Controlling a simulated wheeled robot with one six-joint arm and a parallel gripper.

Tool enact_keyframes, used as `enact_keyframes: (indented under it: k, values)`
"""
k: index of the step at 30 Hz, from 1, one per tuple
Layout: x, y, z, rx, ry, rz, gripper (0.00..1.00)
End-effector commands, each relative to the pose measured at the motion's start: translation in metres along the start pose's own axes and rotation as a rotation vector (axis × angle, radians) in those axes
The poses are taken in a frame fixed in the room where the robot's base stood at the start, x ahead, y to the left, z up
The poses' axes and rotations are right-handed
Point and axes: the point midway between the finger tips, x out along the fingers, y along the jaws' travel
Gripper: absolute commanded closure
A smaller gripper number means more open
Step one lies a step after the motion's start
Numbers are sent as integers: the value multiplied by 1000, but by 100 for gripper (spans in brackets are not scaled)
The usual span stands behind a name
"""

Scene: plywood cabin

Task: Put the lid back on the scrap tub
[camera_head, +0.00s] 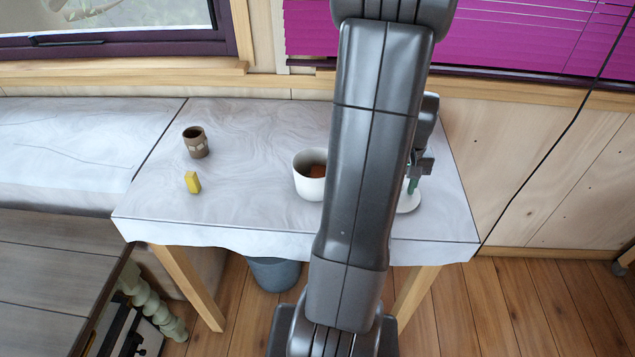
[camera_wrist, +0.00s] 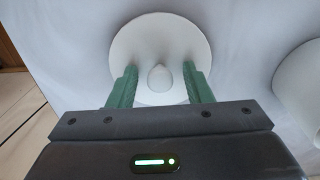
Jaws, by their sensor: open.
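The scrap tub (camera_head: 309,187) is a white round tub on the table with something brownish inside; its top is uncovered. Its edge also shows at the right of the wrist view (camera_wrist: 302,82). The white round lid (camera_head: 408,203) lies on the table to the right of the tub, partly hidden by my arm. In the wrist view the lid (camera_wrist: 138,44) lies with its pale knob (camera_wrist: 160,77) facing up. My gripper (camera_wrist: 160,76) is open, with its green fingers above the lid on either side of the knob. I cannot tell whether the fingers touch it.
A brown cup (camera_head: 195,143) and a small yellow block (camera_head: 193,182) stand on the left of the marbled table (camera_head: 250,135). A grey bucket (camera_head: 275,274) stands on the floor beneath it. The window wall borders the back.

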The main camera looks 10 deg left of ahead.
Motion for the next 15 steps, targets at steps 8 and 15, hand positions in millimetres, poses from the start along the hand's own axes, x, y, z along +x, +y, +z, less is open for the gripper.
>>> enact_keyframes:
  k: [8, 15]
  values:
    - [8, -2, 4, 2, -13, -6, 55]
    - [8, -2, 5, 3, -17, -8, 67]
